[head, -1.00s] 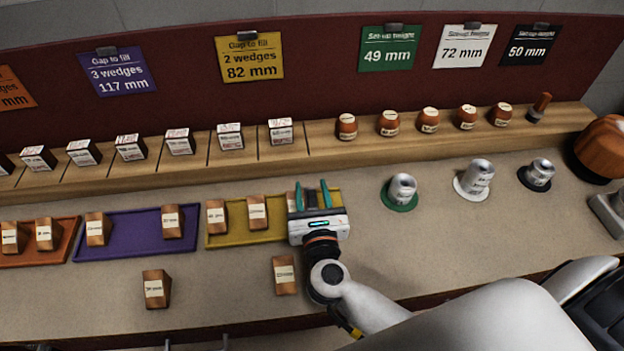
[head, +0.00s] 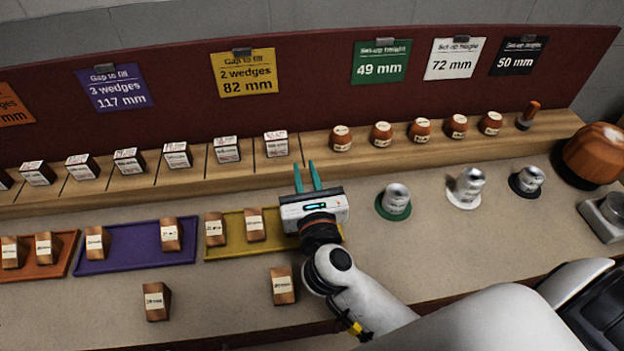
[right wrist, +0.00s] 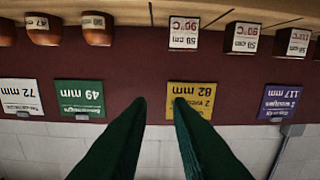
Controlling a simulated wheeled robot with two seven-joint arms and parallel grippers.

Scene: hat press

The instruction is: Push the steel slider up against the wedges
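A yellow tray (head: 270,250) lies on the bench with two wooden wedges (head: 215,229) (head: 255,224) upright at its left. My right gripper (head: 307,178) is over the tray's right end, with its teal fingers pointing to the back ledge. The fingers are apart and nothing shows between them. They also show apart in the right wrist view (right wrist: 160,100), against the wall. I cannot make out a steel slider; my gripper and wrist hide the tray's right part. My left gripper is not in view.
A purple tray (head: 135,250) and an orange tray (head: 35,262) hold wedges on the left. Two loose wedges (head: 157,302) (head: 283,286) stand in front. Steel-topped hats, including a green-brimmed one (head: 396,202), stand to the right. White-labelled blocks (head: 227,149) line the back ledge.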

